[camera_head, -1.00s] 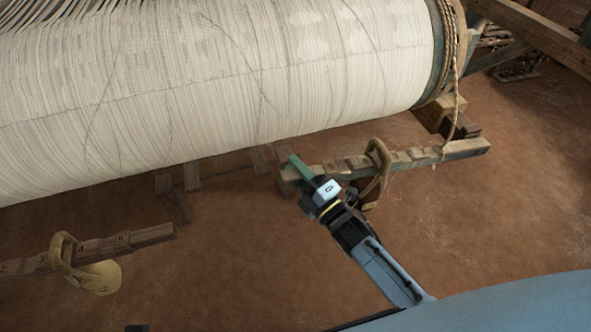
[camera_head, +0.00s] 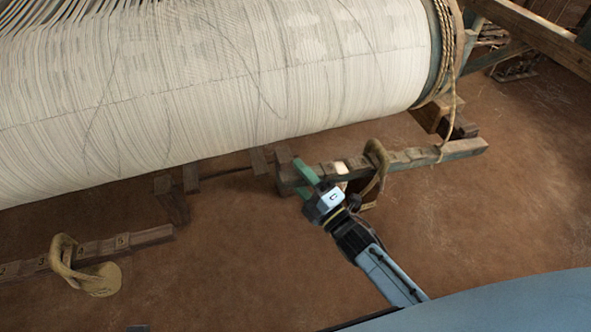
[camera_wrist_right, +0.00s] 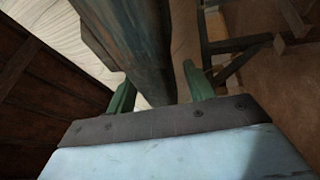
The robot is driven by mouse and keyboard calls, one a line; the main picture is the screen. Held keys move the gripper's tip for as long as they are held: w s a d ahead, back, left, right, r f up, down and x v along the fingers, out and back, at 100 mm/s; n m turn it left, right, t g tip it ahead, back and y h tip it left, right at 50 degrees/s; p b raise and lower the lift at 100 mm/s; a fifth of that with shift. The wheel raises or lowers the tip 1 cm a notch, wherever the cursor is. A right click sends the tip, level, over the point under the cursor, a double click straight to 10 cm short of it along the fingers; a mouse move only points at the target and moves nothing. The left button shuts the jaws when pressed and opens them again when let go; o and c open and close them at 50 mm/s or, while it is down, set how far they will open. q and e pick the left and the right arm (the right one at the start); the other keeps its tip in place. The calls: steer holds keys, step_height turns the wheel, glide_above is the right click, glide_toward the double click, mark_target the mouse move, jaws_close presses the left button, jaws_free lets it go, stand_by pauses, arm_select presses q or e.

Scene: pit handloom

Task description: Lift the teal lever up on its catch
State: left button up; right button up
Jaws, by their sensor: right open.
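A notched wooden bar with worn teal paint (camera_head: 415,157), which I take for the teal lever, runs below the big white warp roll on the right. My right gripper (camera_head: 301,177) is at this bar's left end, its green fingers spread. In the right wrist view a worn teal bar (camera_wrist_right: 135,42) runs down between the two open fingers (camera_wrist_right: 160,90). Whether the fingers touch it I cannot tell. The palm hides the bar's lower part there. No catch can be made out. My left gripper is not in view.
The warp roll (camera_head: 220,85) fills the upper left. A rope loop (camera_head: 377,163) hangs round the bar just right of my gripper. Another notched bar (camera_head: 150,237) with a rope loop (camera_head: 63,262) lies at lower left. The brown floor (camera_head: 520,220) is clear at right.

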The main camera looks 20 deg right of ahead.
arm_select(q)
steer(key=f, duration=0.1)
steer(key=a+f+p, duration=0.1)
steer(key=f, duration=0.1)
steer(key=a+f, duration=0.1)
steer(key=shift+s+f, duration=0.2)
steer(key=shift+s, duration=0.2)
arm_select(e)
steer(key=v, duration=1.1)
steer(key=shift+s, duration=0.25)
steer(key=shift+d, duration=0.1)
